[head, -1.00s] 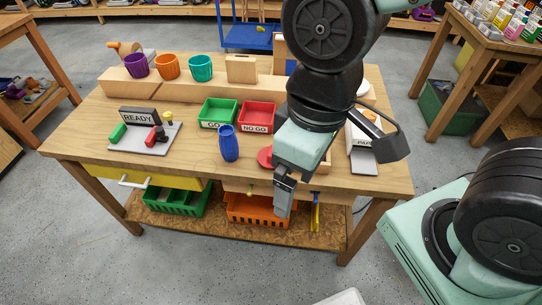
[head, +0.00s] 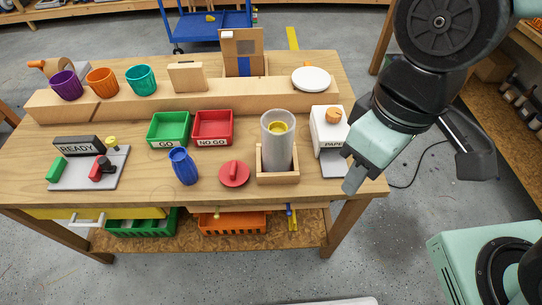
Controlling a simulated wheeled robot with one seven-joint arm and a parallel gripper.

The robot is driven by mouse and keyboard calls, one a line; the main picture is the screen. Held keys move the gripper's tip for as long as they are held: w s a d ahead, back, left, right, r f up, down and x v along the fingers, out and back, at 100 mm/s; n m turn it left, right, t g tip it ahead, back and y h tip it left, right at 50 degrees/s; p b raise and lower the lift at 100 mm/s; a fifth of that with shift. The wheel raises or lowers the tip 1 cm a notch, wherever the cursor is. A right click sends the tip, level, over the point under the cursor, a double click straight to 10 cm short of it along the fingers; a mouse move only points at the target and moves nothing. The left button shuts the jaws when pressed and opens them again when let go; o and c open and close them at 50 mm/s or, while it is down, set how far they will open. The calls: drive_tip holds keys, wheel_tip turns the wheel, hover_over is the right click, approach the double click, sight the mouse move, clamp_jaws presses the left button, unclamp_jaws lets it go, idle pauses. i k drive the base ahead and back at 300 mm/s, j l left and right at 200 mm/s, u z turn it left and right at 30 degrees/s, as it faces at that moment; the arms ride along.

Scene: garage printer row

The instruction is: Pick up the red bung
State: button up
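The red bung (head: 234,173) is a flat round disc with a raised grip on top. It lies on the wooden workbench (head: 330,188) near the front edge, between the blue vase-like piece (head: 183,166) and the grey cylinder (head: 278,142) in its wooden holder. My gripper (head: 352,180) hangs at the bench's front right corner, well to the right of the bung and apart from it. Its fingers are seen from the side and overlap, so I cannot tell whether they are open. Nothing shows between them.
Green GO tray (head: 150,130) and red NO GO tray (head: 231,130) sit behind the bung. A white dispenser box (head: 327,128) stands close to my gripper. A READY panel with levers (head: 95,168) is at left. The bench strip in front of the bung is clear.

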sight(234, 173)
drive_tip(key=j+z, duration=0.3)
drive_tip(key=j, duration=0.15)
drive_tip(key=k+j+z, duration=0.1)
drive_tip(key=j+z, duration=0.15)
drive_tip(key=j, duration=0.15)
drive_tip(key=k+j+z, duration=0.1)
drive_tip(key=j+z, duration=0.2)
drive_tip(key=j, duration=0.15)
drive_tip(key=k+j+z, duration=0.15)
drive_tip(key=j+z, duration=0.15)
drive_tip(key=k+j, duration=0.15)
drive_tip(key=j, duration=0.25)
drive_tip(key=k+j, duration=0.2)
drive_tip(key=j, duration=0.2)
drive_tip(key=k+j, duration=0.15)
drive_tip(key=j, duration=0.25)
drive_tip(key=k+j+z, duration=0.1)
drive_tip(key=j, duration=0.3)
drive_tip(key=k, duration=0.1)
